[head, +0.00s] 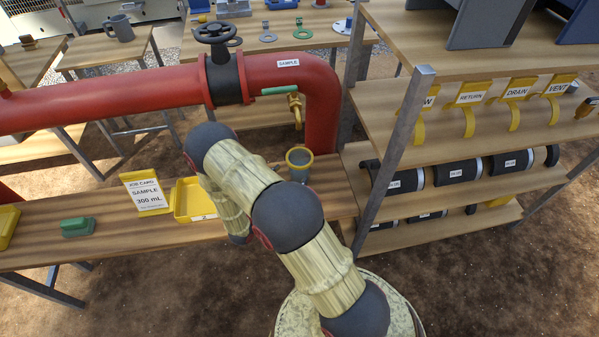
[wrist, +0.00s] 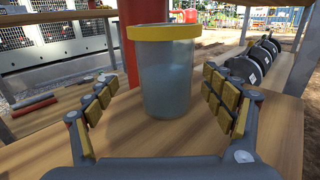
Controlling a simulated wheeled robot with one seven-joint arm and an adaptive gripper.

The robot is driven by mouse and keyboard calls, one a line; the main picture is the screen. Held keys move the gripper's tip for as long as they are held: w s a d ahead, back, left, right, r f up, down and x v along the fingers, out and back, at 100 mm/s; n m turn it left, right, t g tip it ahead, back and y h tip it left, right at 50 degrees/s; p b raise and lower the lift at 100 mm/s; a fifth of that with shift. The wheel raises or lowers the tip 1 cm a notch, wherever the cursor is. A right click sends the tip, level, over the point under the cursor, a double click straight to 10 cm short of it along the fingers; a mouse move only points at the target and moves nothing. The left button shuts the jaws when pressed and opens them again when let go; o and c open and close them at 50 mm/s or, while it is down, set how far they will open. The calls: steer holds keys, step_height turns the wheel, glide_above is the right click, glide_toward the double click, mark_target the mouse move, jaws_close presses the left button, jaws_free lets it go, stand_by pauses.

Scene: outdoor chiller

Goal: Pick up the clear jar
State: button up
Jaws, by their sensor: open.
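The clear jar (wrist: 166,80) stands upright on the wooden bench, with a yellow band around its top and a grey-blue see-through body. In the head view the jar (head: 299,168) is beneath the red pipe's outlet, just right of my arm. My gripper (wrist: 162,97) is open, its padded fingers on either side of the jar in the wrist view. The jar appears ahead of the palm, with visible gaps to both fingers. My gripper is mostly hidden behind my arm in the head view.
The red pipe (head: 277,78) with a black valve (head: 218,36) runs above the bench. A yellow tray (head: 194,199) and job card (head: 147,194) are left of the jar. A shelf rack (head: 412,116) with yellow hooks and black cylinders stands close right.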

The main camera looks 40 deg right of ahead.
mark_target(305, 161)
steer(key=b+x, duration=0.1)
steer(key=x, duration=0.1)
steer(key=s+x, duration=0.1)
steer(key=x, duration=0.1)
steer(key=shift+d+r+b, duration=0.1)
steer(key=shift+d+b, duration=0.15)
steer(key=shift+b, duration=0.1)
steer(key=shift+w+d+r, duration=0.1)
steer(key=shift+w+d, duration=0.15)
steer(key=shift+d, duration=0.3)
steer(key=shift+c, duration=1.3)
steer(key=c, duration=1.4)
steer(key=shift+r, duration=0.1)
